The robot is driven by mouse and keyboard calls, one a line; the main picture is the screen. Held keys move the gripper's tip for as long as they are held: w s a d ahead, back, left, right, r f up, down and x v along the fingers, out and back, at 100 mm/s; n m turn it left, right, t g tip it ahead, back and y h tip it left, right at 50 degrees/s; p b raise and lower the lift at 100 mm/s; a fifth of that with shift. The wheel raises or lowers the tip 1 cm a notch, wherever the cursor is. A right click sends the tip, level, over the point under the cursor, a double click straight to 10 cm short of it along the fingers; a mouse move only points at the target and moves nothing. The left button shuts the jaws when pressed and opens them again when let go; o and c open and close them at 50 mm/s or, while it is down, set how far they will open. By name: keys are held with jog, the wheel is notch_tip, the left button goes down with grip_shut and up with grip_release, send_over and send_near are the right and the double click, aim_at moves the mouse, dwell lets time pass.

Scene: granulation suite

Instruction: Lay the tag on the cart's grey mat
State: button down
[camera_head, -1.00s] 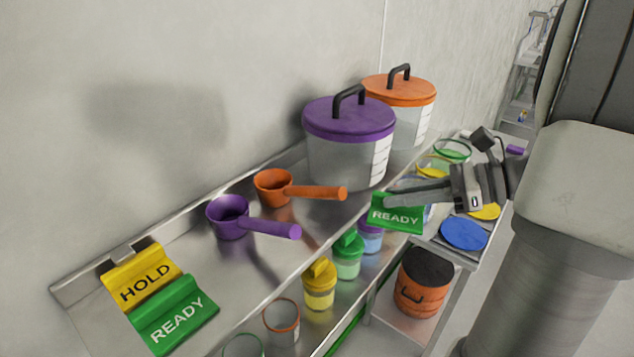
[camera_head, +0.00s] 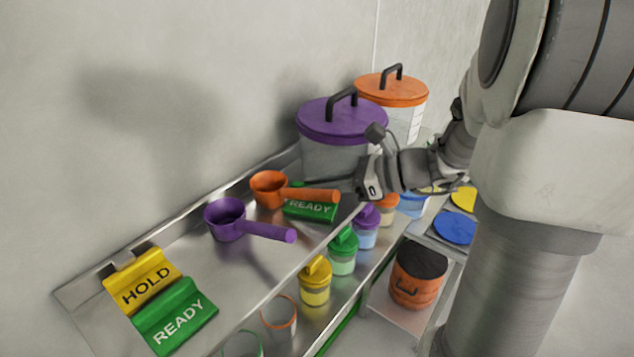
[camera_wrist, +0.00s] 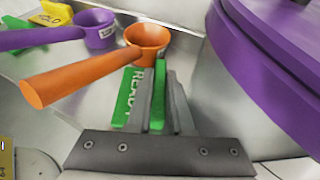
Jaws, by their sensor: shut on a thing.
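A green READY tag (camera_head: 312,211) is in my gripper (camera_head: 338,186), over the steel shelf beside the orange scoop's handle. In the wrist view the tag (camera_wrist: 122,105) shows left of and between the shut fingers (camera_wrist: 158,80). I cannot tell whether its lower edge touches the shelf. The cart (camera_head: 438,243) stands to the right, beyond the shelf end, with blue and yellow discs on top. My arm hides part of the cart, and its grey mat cannot be made out clearly.
The orange scoop (camera_head: 268,188) and purple scoop (camera_head: 226,218) lie on the shelf (camera_head: 190,245). A purple-lidded bin (camera_head: 342,122) stands close behind my gripper. A yellow HOLD tag (camera_head: 146,280) and another READY tag (camera_head: 176,316) sit at the left. Several jars stand below.

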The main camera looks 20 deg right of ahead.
jog(key=shift+f, duration=0.2)
jog(key=c, duration=1.1)
grip_release()
jog(key=shift+r, duration=0.1)
jog(key=shift+r, duration=0.2)
jog(key=v, duration=1.1)
jog(key=shift+b, duration=0.45)
jog(key=shift+o, duration=0.6)
jog(key=shift+s+d, duration=0.2)
jog(key=shift+d, duration=0.15)
jog(key=shift+r, duration=0.15)
